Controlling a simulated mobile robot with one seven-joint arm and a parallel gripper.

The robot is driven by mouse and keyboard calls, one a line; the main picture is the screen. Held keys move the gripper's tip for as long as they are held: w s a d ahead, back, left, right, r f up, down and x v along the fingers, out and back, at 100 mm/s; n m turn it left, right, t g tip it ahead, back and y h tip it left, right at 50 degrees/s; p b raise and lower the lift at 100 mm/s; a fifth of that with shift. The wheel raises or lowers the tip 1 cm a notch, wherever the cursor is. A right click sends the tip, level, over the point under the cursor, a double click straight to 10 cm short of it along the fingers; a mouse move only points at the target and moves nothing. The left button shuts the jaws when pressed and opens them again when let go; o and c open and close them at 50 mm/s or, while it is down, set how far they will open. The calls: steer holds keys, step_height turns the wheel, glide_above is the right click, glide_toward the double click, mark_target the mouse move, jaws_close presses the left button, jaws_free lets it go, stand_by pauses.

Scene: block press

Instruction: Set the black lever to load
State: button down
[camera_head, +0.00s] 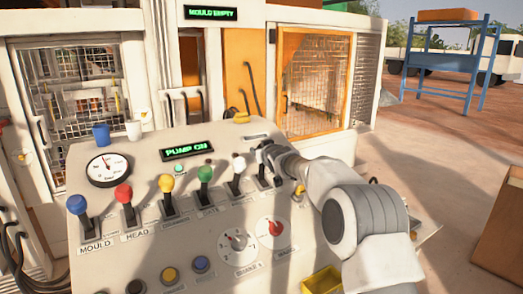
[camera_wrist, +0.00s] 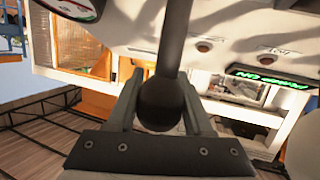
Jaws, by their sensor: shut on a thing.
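The black lever's round knob (camera_wrist: 158,106) sits between the two fingers of my gripper (camera_wrist: 162,85) in the wrist view. The fingers are shut on it, and its dark stem runs up out of the picture. In the head view my gripper (camera_head: 264,154) is at the right end of the lever row on the sloped console (camera_head: 140,250). There it hides the black knob, and only part of the lever's stem (camera_head: 263,176) shows below. The label under this lever is too small to read.
Left of it stand white (camera_head: 239,163), green (camera_head: 205,174), yellow (camera_head: 166,183), red (camera_head: 124,193) and blue (camera_head: 76,205) levers. The console carries a gauge (camera_head: 108,171), two dials and a "PUMP ON" display (camera_head: 187,149). Another display reads "MOULD EMPTY" (camera_head: 211,13). Two cups stand behind.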

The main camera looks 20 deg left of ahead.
steer(key=shift+s+a+f, duration=0.15)
steer(key=shift+a+f, duration=0.05)
steer(key=shift+f, duration=0.6)
steer(key=c, duration=0.7)
jaws_free()
steer(key=o, duration=0.4)
steer(key=shift+w+a, duration=0.2)
steer(key=shift+d+r, duration=0.2)
steer(key=shift+r, duration=0.05)
steer(key=shift+s+d+r+b, duration=0.2)
steer(key=shift+s+d+b, duration=0.2)
steer(key=shift+s, duration=0.1)
steer(key=b+v, duration=0.4)
steer(key=v, duration=1.2)
steer(key=shift+s, duration=0.15)
